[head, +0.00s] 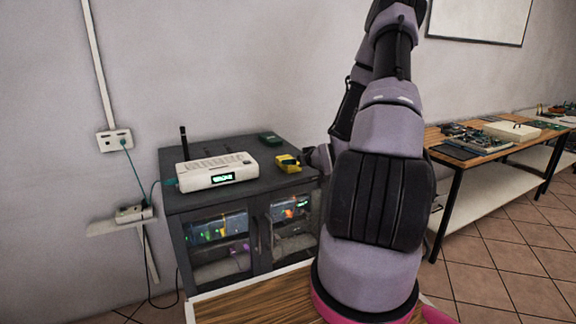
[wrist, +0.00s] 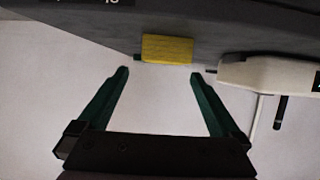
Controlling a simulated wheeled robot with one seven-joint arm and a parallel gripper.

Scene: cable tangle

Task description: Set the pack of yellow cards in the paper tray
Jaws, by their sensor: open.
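A small yellow block (head: 287,162), which looks like the pack of yellow cards, lies on top of the dark cabinet near its right side. In the wrist view the yellow block (wrist: 167,49) shows just beyond my fingertips, centred between them. My gripper (wrist: 158,73) is open and empty, with its two green fingers apart. The fingers do not appear to touch the block. In the head view my arm hides most of the gripper. I cannot pick out the paper tray for certain; a pale, flat, tray-like thing (head: 512,131) sits on the bench at the right.
The dark cabinet (head: 240,190) also bears a white router-like box (head: 217,172) with a lit display and black antenna, and a dark green item (head: 270,138). Teal cable runs to a wall socket (head: 115,140). A wooden bench (head: 470,150) at the right holds circuit boards.

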